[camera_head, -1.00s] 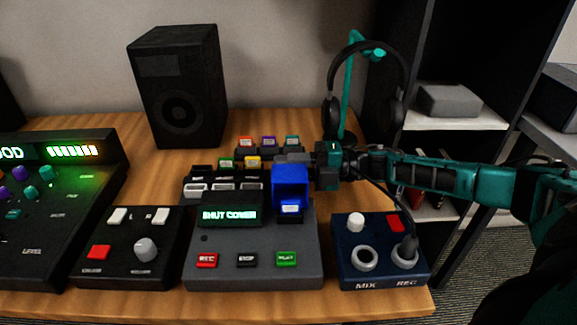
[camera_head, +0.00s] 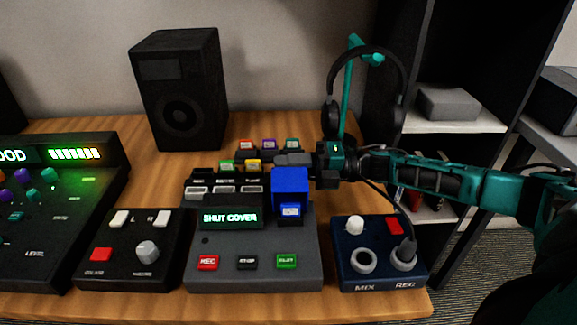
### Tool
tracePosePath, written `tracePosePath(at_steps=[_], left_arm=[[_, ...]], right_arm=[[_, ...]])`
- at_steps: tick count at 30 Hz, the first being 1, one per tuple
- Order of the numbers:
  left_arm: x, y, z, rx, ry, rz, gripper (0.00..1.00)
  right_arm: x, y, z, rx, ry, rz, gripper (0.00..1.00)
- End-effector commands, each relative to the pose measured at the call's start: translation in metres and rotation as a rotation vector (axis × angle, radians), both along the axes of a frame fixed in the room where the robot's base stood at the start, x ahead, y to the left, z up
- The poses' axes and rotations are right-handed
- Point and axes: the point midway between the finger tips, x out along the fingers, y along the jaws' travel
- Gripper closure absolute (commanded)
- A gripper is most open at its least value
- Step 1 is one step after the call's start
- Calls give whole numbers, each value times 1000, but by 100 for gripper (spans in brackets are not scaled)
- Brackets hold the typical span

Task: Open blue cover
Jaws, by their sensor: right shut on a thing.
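The blue cover (camera_head: 290,186) is at the back right of the grey console (camera_head: 205,275). The console's display (camera_head: 230,218) reads "SHUT COVER". My right arm comes in from the right, and my right gripper (camera_head: 296,160) is shut on the top edge of the blue cover. The dark fingers hide part of that edge. My left gripper is not in view.
A blue MIX/REC box (camera_head: 347,283) stands right of the console, and a black switch box (camera_head: 125,272) stands left. Several coloured cassettes (camera_head: 268,145) lie behind. A headphone stand (camera_head: 349,90) is close behind my right gripper. A speaker (camera_head: 179,95) stands at the back.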

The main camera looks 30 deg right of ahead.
Motion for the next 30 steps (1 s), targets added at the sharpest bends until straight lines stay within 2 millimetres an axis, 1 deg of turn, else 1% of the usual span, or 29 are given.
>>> tracePosePath(at_steps=[1,2,6,9,16,20,23,30], left_arm=[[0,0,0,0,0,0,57],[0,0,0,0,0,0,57],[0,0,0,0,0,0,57],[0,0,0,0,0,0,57],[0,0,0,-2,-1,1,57],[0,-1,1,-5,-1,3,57],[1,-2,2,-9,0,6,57],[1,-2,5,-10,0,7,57]], right_arm=[[0,0,-1,-1,2,0,100],[0,0,-1,-1,2,0,77],[0,0,-1,0,1,0,64],[0,0,0,0,2,0,56],[-1,-1,0,0,2,0,56],[-6,-10,-1,-2,5,-2,56],[-15,-25,-1,-3,6,-3,56],[-44,-71,-1,-4,7,-3,56]])
